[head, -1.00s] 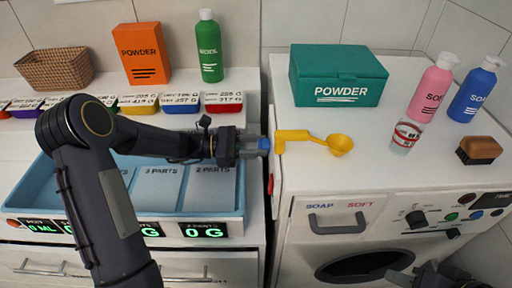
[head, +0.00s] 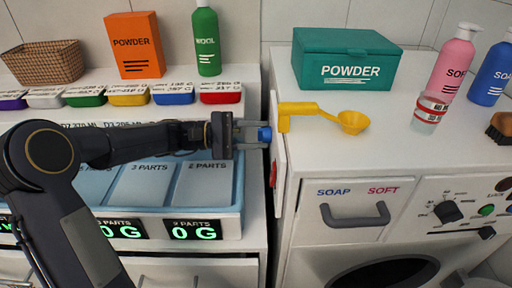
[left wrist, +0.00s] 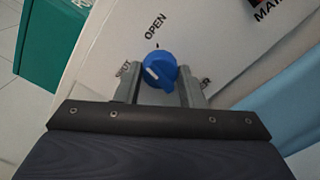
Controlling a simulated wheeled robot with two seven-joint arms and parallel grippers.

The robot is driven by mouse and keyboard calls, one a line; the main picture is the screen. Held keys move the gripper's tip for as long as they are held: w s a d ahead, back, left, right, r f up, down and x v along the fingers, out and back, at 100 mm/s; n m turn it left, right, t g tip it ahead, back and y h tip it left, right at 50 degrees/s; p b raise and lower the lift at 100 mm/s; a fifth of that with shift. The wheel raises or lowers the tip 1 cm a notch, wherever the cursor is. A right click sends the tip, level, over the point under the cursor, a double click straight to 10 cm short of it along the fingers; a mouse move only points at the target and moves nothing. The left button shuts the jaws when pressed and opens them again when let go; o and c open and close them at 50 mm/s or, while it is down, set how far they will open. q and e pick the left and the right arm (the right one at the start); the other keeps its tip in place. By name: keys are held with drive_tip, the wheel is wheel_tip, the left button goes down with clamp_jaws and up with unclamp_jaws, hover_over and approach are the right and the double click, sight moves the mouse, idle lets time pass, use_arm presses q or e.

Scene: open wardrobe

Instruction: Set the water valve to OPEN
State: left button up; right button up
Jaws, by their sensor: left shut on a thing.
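The water valve is a blue knob (head: 264,134) on the left side wall of the white washer, and it also shows in the left wrist view (left wrist: 160,68). My left gripper (head: 250,134) is shut on the knob, with one finger on each side of it in the left wrist view (left wrist: 159,84). The OPEN label (left wrist: 155,26) is above the knob. A small white mark shows on the knob's left part, off the OPEN label. The labels to the left and right are partly hidden by the fingers.
A yellow scoop (head: 350,122), teal powder box (head: 340,60), pink bottle (head: 457,60) and blue bottle (head: 490,75) stand on the washer (head: 330,165). A blue tray (head: 237,190) lies left of the gap where my left gripper is.

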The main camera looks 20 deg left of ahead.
use_arm(q)
drive_tip(key=shift+m+b, duration=3.5)
drive_tip(key=shift+b, duration=0.75)
drive_tip(key=o, duration=1)
